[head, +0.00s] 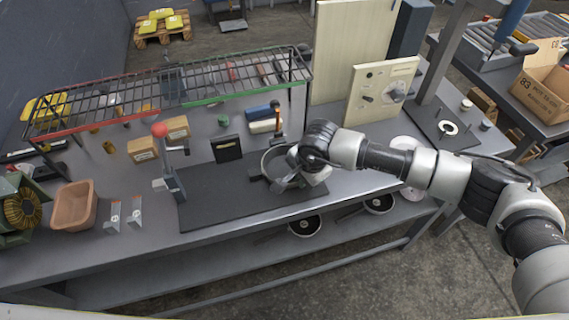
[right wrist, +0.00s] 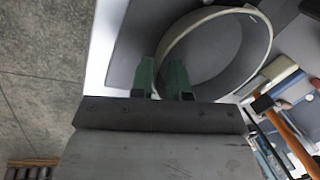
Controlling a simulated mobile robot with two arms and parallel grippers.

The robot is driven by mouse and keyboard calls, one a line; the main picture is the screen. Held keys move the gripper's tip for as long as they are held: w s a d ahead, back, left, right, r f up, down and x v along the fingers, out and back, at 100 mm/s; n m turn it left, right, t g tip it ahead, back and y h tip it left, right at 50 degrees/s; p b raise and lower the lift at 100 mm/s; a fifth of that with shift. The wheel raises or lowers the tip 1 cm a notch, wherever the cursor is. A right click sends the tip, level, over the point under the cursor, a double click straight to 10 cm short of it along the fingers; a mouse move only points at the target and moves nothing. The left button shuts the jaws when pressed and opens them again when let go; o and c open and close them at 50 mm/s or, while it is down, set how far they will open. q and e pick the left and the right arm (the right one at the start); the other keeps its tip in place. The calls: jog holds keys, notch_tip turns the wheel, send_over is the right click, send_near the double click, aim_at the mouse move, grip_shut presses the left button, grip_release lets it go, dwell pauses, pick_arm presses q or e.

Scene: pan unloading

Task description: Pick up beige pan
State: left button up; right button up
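The beige pan (head: 270,160) sits on the dark mat on the workbench, with its round rim partly hidden by my right gripper in the head view. In the right wrist view the pan (right wrist: 262,45) shows a pale beige rim and a grey inside. My right gripper (head: 290,172) is at the pan's near right side. Its two green fingers (right wrist: 162,75) stand a little apart in the right wrist view, close to the rim's left side. The rim appears to run between them, but contact cannot be told. My left gripper is not in view.
A lever with a red knob (head: 159,130) stands left of the pan. A hammer (right wrist: 290,135) and blocks lie beyond it. Two dark pans (head: 305,227) are on the lower shelf.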

jog(key=shift+w+a+f, duration=0.1)
jog(key=shift+f, duration=0.45)
grip_shut()
jog(key=shift+r, duration=0.1)
